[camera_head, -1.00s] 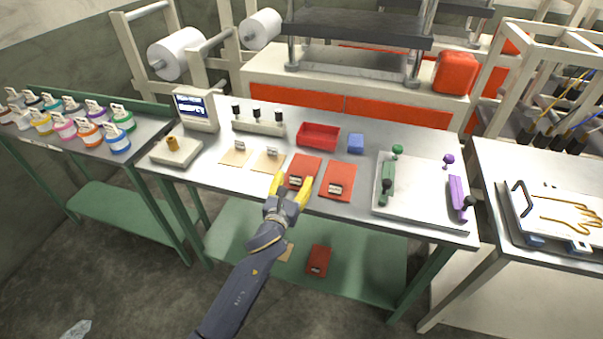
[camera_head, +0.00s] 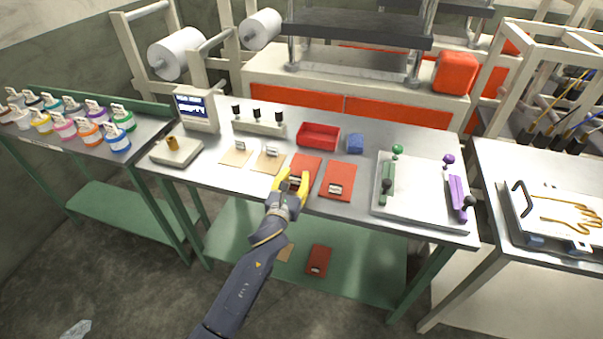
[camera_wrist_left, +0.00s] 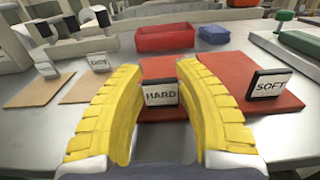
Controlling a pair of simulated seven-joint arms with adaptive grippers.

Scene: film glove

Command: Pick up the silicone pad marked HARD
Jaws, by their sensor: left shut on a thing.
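The HARD pad (camera_head: 306,166) is a flat red sheet with an upright clip tag (camera_wrist_left: 160,94) reading HARD. It lies on the metal table in the head view, and its red sheet shows behind the tag in the left wrist view (camera_wrist_left: 158,67). My left gripper (camera_head: 291,178) has its yellow fingers on either side of this tag and is shut on it. The fingers cover part of the pad's near end. A similar red pad (camera_head: 338,179) lies just to the right; its tag (camera_wrist_left: 269,85) reads SOFT. My right gripper is not in view.
Two tan sheets with tags (camera_head: 269,161) lie to the left. A red tray (camera_head: 318,136) and a blue block (camera_head: 355,144) stand behind the pads. A white board with green and purple handles (camera_head: 420,199) lies to the right. Another red pad (camera_head: 319,260) lies on the lower shelf.

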